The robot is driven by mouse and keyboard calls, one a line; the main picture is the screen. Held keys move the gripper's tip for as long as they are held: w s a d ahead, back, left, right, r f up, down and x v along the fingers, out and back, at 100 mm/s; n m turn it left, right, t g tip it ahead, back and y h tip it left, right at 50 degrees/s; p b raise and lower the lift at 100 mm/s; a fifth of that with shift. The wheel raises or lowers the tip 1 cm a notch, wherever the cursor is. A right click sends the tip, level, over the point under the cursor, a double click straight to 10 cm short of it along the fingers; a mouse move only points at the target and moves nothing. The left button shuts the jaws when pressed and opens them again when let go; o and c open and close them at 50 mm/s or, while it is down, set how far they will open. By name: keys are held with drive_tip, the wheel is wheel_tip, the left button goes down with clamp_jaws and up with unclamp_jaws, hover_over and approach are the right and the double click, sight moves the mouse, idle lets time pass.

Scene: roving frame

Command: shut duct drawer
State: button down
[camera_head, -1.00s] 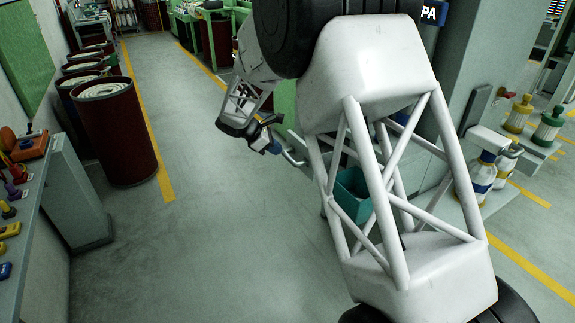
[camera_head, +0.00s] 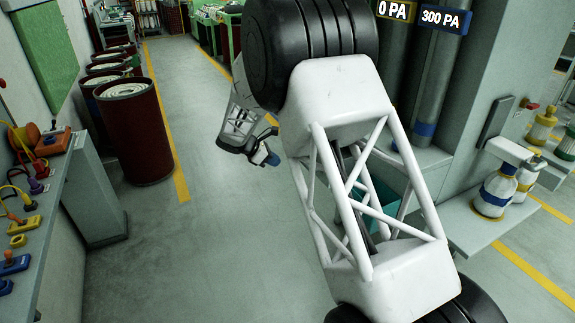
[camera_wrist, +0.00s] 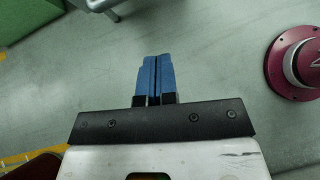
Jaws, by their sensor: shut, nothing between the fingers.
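My gripper (camera_head: 273,159) hangs over open floor, left of the grey duct unit (camera_head: 478,100), in the head view. Its blue fingers (camera_wrist: 157,78) are together and empty in the wrist view. My white arm covers much of the unit's front. A teal bin-like part (camera_head: 396,208) shows between the arm's struts, low at the unit. I cannot tell whether it sits in the drawer or how far the drawer is out. In the wrist view a grey edge with a bar, perhaps the drawer handle (camera_wrist: 108,8), shows at the top, apart from the fingertips.
Duct pipes with a "300 PA" sign (camera_head: 446,20) stand behind my arm. A shelf with white bottles (camera_head: 494,194) is at the right. Dark red drums (camera_head: 133,135) and a bench with tools (camera_head: 45,190) line the left. The floor between is clear.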

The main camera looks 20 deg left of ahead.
drive_tip(key=w+d+r+x, duration=0.1)
drive_tip(key=r+x, duration=0.1)
drive_tip(key=x, duration=1)
drive_tip(key=shift+d+f, duration=0.15)
drive_tip(key=shift+d, duration=0.3)
drive_tip(key=shift+w, duration=0.15)
drive_tip(key=w+d, duration=1)
drive_tip(key=d, duration=0.1)
drive_tip(key=shift+w, duration=0.4)
drive_tip(key=shift+a, duration=0.1)
